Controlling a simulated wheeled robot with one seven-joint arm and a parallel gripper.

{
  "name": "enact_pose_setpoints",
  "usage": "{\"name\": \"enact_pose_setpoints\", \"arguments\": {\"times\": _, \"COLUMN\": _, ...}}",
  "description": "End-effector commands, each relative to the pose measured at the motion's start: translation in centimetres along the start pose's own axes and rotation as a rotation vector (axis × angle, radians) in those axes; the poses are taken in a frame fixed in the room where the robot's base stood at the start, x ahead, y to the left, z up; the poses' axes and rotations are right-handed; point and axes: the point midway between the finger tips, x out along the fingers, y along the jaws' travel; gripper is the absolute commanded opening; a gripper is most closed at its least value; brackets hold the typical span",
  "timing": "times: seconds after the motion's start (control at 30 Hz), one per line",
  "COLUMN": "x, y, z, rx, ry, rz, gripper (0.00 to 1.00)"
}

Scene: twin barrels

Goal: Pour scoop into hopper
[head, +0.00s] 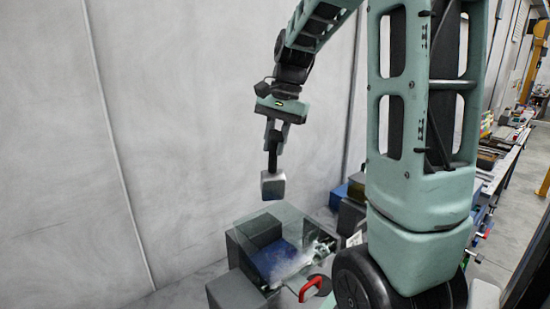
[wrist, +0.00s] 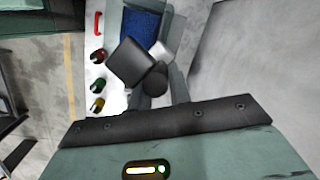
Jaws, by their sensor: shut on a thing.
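In the head view my gripper (head: 276,138) is shut on the black handle of the scoop. The scoop (head: 272,185) hangs below it, with a boxy silver-grey head that looks roughly level; its contents cannot be seen. The hopper appears to be the clear-walled unit with a blue inside (head: 271,261) below the scoop, and the scoop is held apart above it. In the wrist view a blue textured area (wrist: 141,27) shows beyond dark blocky parts that partly hide it. A pale grey piece beside them may be the scoop's head.
A red handle (head: 311,288) is at the unit's front right; it also shows in the wrist view (wrist: 98,23), above several coloured knobs (wrist: 97,83). Dark grey boxes (head: 236,291) flank the unit. A pale wall (head: 180,120) stands behind, and a cluttered bench (head: 505,150) runs at right.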

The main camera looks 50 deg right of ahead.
Motion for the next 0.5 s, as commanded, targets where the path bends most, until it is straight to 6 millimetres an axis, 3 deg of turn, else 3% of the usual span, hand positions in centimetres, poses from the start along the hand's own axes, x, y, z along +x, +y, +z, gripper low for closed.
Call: {"name": "enact_pose_setpoints", "arguments": {"times": 0.5, "x": -0.55, "y": -0.08, "z": 0.08, "rx": -0.016, "ry": 0.065, "rz": -0.040, "gripper": 0.00}}
